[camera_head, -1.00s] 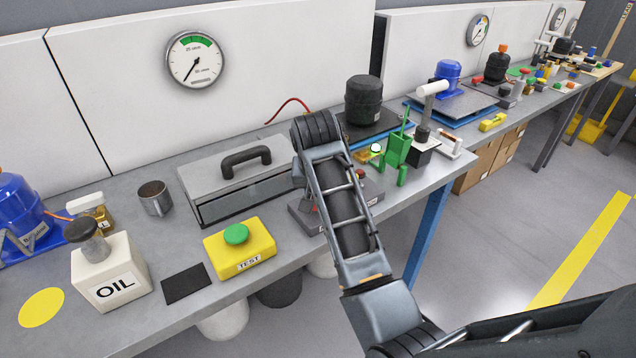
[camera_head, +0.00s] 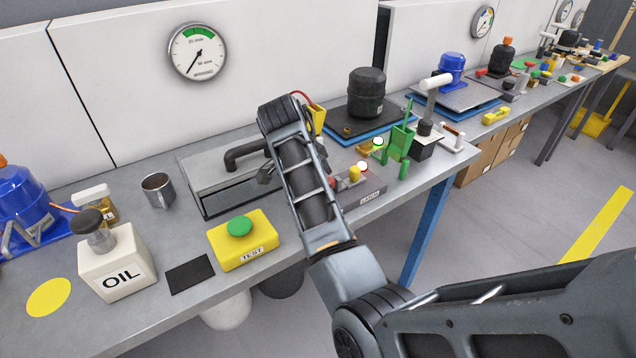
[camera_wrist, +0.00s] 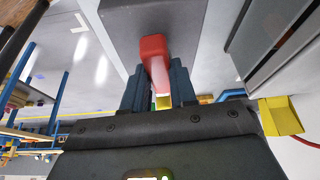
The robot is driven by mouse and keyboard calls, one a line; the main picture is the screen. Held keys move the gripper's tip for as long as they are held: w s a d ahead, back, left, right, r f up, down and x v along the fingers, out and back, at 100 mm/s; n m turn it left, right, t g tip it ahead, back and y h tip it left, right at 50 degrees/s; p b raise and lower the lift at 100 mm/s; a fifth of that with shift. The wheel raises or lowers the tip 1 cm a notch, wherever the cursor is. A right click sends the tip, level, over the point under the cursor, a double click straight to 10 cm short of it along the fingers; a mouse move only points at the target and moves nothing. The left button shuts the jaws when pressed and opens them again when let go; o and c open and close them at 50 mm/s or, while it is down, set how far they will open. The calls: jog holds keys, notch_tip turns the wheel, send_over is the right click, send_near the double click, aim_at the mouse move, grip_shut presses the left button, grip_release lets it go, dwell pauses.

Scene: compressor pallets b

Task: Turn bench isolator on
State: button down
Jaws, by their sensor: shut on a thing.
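A grey box (camera_head: 366,192) with a label, a yellow part and a lit lamp shows just right of my arm.
A black compressor (camera_head: 367,92) and green holder (camera_head: 401,143) stand right.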

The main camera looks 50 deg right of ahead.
jog(key=shift+f+m+g, duration=0.2)
jog(key=shift+m+g, duration=0.1)
jog(key=shift+m, duration=0.4)
jog(key=c, duration=0.9)
grip_release()
jog(key=shift+r, duration=0.1)
jog(key=shift+r, duration=0.1)
jog(key=v, duration=0.7)
jog(key=shift+a+r, duration=0.1)
jog(key=shift+r, duration=0.2)
